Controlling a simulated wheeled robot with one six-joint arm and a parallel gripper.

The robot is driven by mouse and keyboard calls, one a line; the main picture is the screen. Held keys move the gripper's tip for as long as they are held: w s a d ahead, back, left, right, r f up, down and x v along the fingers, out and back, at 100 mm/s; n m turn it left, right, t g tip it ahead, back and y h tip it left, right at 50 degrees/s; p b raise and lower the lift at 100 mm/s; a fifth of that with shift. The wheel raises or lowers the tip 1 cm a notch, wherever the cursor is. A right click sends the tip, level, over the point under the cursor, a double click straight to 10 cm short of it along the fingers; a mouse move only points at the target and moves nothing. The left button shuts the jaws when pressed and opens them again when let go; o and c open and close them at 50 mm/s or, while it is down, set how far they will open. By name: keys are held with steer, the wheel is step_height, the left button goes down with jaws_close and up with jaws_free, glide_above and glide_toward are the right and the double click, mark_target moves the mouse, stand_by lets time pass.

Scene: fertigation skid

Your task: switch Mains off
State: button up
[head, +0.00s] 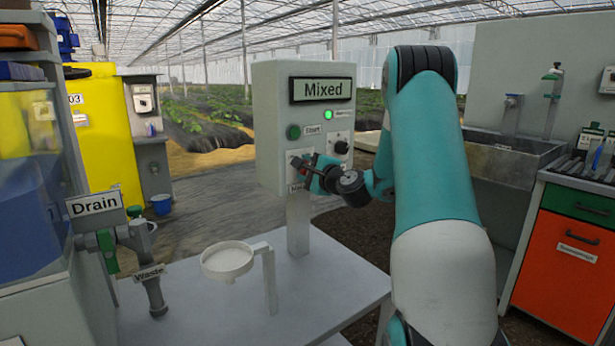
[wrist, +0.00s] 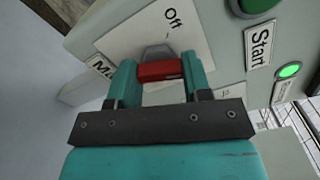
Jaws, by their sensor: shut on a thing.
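The grey control box (head: 270,130) stands on a post, with a "Mixed" display at its top. The Mains switch plate (head: 295,157) is low on its front, and its name label is mostly hidden by my gripper (head: 318,172). In the wrist view, the plate (wrist: 118,40) carries the word "Off" (wrist: 172,17) just beyond the red switch handle (wrist: 160,71). The teal fingers of my gripper (wrist: 158,78) are shut on this handle, one at each end. Which position the handle points to, I cannot tell.
A green Start button (head: 293,132), a lit green lamp (head: 328,115) and a black knob (head: 341,147) are near the switch. A round white funnel holder (head: 227,262) stands on the bench below. The Drain valve (head: 107,242) is at left.

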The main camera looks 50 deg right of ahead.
steer(key=shift+f+n+b, duration=0.15)
steer(key=shift+n+b, duration=5.75)
steer(key=shift+n, duration=0.5)
steer(key=o, duration=0.9)
steer(key=shift+s, duration=0.1)
steer(key=b+v, duration=0.1)
steer(key=v, duration=1.6)
steer(key=shift+s, duration=0.15)
